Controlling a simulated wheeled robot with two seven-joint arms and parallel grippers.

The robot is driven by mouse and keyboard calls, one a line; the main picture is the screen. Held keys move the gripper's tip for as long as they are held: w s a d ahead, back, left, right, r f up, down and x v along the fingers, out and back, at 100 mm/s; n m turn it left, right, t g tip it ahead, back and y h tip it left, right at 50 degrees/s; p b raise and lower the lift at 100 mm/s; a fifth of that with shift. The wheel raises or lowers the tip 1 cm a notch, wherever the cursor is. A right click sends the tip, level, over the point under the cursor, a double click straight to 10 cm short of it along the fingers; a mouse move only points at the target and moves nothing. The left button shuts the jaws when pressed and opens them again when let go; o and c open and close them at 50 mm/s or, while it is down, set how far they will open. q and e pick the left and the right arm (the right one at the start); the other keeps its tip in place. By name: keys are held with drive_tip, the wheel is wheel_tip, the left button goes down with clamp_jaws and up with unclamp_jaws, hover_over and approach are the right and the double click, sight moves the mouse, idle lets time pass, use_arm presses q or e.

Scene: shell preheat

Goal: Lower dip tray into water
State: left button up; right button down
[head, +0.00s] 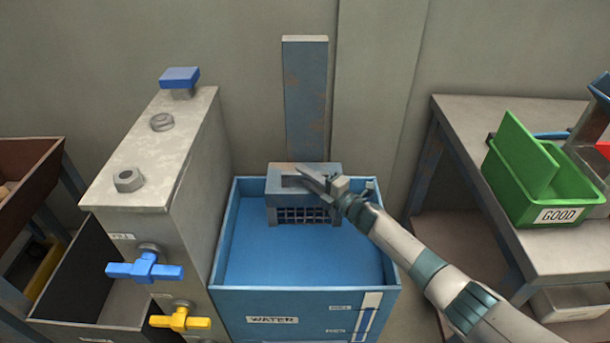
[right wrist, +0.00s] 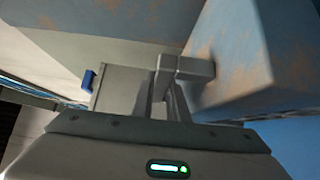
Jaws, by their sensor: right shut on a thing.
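The grey dip tray (head: 288,213), a small box with a grid in its front, is at the back of the blue water tank (head: 232,303), in front of an upright rusty blue-grey post (head: 306,95). Blue water (head: 300,262) lies in the tank in front of and below it. I cannot tell whether the tray's bottom touches the water. My right gripper (head: 325,183) reaches in from the right and is shut on the tray at its top. In the right wrist view the fingers (right wrist: 172,95) are close together beside a rusty blue-grey surface (right wrist: 250,60). My left gripper is not in view.
A grey cabinet (head: 165,150) with blue (head: 145,268) and yellow (head: 180,319) valve handles stands left of the tank. A table (head: 470,130) with a green bin (head: 535,185) labelled GOOD is at the right. The tank's front half is open above.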

drive_tip(key=c, duration=1.7)
unclamp_jaws()
drive_tip(key=shift+s+f, duration=0.1)
drive_tip(key=shift+f, duration=0.4)
drive_tip(key=shift+r, duration=0.15)
drive_tip(key=shift+r, duration=0.1)
drive_tip(key=shift+s+d, duration=0.45)
drive_tip(key=shift+d, duration=0.15)
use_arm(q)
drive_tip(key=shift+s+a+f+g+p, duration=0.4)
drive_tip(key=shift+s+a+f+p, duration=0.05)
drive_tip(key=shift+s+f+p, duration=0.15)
use_arm(e)
drive_tip(key=shift+v, duration=7.9)
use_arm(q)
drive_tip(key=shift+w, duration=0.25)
